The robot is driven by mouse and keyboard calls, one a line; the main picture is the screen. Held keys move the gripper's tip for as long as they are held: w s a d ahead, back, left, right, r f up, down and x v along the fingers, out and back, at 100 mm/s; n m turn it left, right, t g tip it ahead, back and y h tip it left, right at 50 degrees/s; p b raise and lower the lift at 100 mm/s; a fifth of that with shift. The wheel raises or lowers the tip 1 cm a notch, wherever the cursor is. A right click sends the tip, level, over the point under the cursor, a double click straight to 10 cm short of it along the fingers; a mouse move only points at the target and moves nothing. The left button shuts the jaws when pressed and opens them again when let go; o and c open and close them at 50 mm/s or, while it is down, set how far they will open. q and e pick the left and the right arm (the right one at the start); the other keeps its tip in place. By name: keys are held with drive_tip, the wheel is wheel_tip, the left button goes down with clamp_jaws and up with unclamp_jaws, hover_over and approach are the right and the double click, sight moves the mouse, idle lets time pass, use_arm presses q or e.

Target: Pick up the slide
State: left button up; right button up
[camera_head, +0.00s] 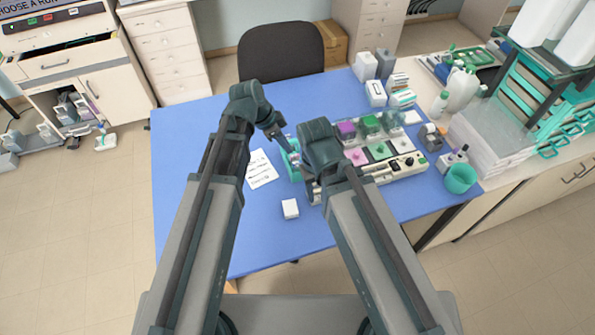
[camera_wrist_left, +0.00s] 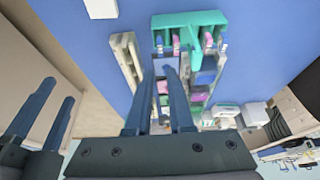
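A teal rack (camera_wrist_left: 190,20) holds several slides with pink and blue ends (camera_wrist_left: 176,42); it is near the top middle in the left wrist view. In the head view the rack (camera_head: 288,160) is partly hidden by my left gripper (camera_head: 284,143), which points down at it.
The staining station with purple, green and pink dishes (camera_head: 380,149) stands right of the rack. A written note (camera_head: 261,168) and a white box (camera_head: 290,208) lie on the blue table (camera_head: 190,180). The table's left side is clear.

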sight(297, 162)
use_arm(q)
drive_tip(key=b+x, duration=0.5)
drive_tip(key=x, duration=0.2)
drive_tip(key=shift+a+b, duration=0.1)
drive_tip(key=shift+b, duration=0.2)
drive_tip(key=b+x, duration=0.5)
drive_tip(key=shift+a+f, duration=0.3)
drive_tip(key=shift+a, duration=0.05)
use_arm(e)
wheel_tip(297, 162, down, 12)
drive_tip(key=shift+r, duration=0.2)
use_arm(q)
drive_tip(key=shift+r, duration=0.1)
use_arm(e)
drive_tip(key=shift+r, duration=0.1)
use_arm(q)
clamp_jaws()
